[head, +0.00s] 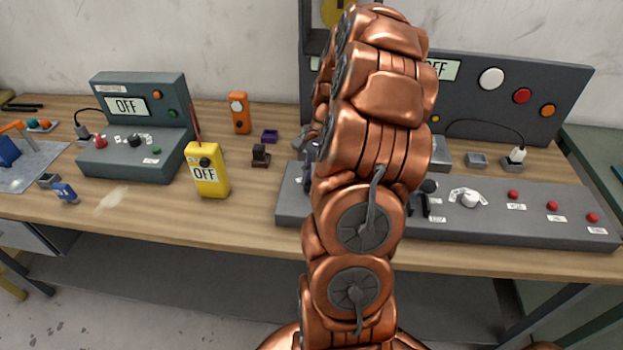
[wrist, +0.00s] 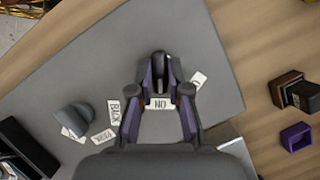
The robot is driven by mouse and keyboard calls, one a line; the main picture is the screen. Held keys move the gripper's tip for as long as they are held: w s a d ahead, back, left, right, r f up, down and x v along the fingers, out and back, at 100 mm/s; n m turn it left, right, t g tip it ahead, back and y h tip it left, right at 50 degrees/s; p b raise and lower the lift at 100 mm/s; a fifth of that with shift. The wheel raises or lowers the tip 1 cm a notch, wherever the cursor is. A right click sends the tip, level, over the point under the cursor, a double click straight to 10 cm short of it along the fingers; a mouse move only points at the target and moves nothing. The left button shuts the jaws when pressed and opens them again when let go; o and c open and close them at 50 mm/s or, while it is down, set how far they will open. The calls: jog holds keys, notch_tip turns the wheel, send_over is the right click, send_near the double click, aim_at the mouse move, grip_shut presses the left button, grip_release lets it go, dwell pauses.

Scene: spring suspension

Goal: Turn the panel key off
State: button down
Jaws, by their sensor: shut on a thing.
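The grey control panel (head: 540,215) lies along the right front of the bench; it also fills much of the wrist view (wrist: 200,40). In the wrist view, the dark panel key (wrist: 160,61) stands between the purple-sided fingers of my gripper (wrist: 161,74). My gripper is shut on the key from above. A white label (wrist: 159,103) just below the key reads as ON upside down. Another small label (wrist: 198,79) sits right of the fingers, its text unclear. In the head view my copper arm hides the key and most of the gripper.
A grey knob (wrist: 73,118) with a BACK label stands left of my gripper. The upright panel (head: 560,75) behind has a display partly reading OFF.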

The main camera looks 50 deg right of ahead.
jog(key=shift+w+f+n+g+b, duration=0.1)
jog(key=shift+f+n+g+b, duration=0.2)
jog(key=shift+n+b, duration=0.8)
jog(key=n+g+h+b, duration=0.1)
jog(key=n+b, duration=0.2)
jog(key=shift+r, duration=0.1)
jog(key=n+g+b, duration=0.1)
jog(key=n, duration=0.2)
jog(key=n+h+b, duration=0.1)
jog(key=n+b, duration=0.1)
jog(key=n, duration=0.1)
jog(key=shift+w+a+r+g+h, duration=0.1)
jog(key=shift+a+r+g+h, duration=0.1)
jog(key=shift+g+h, duration=0.15)
jog(key=shift+n, duration=0.3)
jog(key=c, duration=1.1)
grip_release()
jog(key=shift+r, duration=0.1)
jog(key=v, duration=0.7)
jog(key=shift+w+d+r, duration=0.1)
jog(key=shift+w, duration=0.05)
